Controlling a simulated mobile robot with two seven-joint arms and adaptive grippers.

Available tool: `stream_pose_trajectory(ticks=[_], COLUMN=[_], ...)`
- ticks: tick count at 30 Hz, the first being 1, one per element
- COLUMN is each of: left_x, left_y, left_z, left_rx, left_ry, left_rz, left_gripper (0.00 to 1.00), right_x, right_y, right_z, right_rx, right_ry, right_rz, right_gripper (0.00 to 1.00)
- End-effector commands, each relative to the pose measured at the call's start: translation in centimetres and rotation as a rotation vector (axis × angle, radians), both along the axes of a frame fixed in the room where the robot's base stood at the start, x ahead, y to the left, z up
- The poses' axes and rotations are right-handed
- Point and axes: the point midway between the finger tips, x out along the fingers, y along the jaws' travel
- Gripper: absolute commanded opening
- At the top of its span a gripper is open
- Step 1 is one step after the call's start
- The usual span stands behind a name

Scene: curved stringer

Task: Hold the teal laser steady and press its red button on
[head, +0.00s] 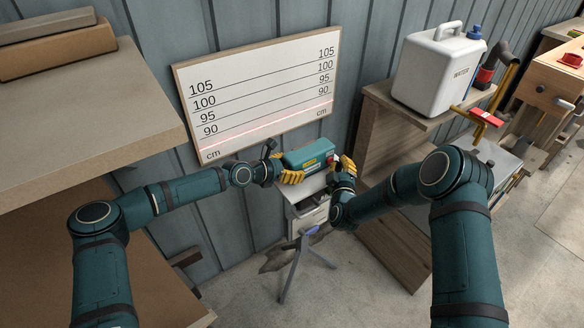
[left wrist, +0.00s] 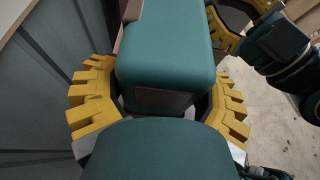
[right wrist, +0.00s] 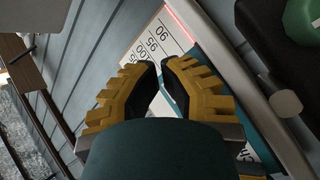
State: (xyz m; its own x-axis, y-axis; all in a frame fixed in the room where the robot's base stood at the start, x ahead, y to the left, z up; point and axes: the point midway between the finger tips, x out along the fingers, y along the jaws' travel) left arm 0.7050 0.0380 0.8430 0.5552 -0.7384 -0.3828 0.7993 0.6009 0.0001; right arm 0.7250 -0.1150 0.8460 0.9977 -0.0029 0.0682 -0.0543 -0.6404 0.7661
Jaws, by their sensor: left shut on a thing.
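The teal laser (head: 306,157) sits on top of a stand in front of the wall board in the head view, with its red button (head: 331,158) at its right end. My left gripper (head: 291,176) is shut on the laser from the left; in the left wrist view its yellow fingers (left wrist: 160,108) lie on both sides of the laser body (left wrist: 165,50). My right gripper (head: 346,166) is close to the button end. In the right wrist view its fingertips (right wrist: 158,65) are nearly together with nothing seen between them. Whether it touches the button is hidden.
The white board (head: 262,85) with height lines carries a red laser line below 90. The tripod stand (head: 300,240) is under the laser. A shelf with a white water jug (head: 432,70) is at right, and a wooden shelf (head: 90,115) at left.

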Motion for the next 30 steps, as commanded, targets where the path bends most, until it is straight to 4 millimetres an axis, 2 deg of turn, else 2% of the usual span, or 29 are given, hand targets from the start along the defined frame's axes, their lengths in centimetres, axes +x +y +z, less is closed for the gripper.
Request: stream_pose_trajectory(ticks=[5, 24, 30], left_x=[0.0, 0.0, 0.0], left_y=[0.0, 0.0, 0.0], left_z=[0.1, 0.1, 0.1], left_rx=[0.0, -0.001, -0.001], left_ry=[-0.001, -0.001, -0.001], left_rz=[0.0, 0.0, 0.0], left_gripper=[0.26, 0.26, 0.26], right_x=[-0.2, -4.5, -4.8], right_y=[-0.2, -3.4, -3.6], right_z=[0.0, 0.0, 0.0], right_rx=[0.0, 0.0, 0.0], right_ry=[-0.001, 0.001, 0.0], right_rz=[-0.001, -0.001, 0.0], right_gripper=[0.0, 0.0, 0.0])
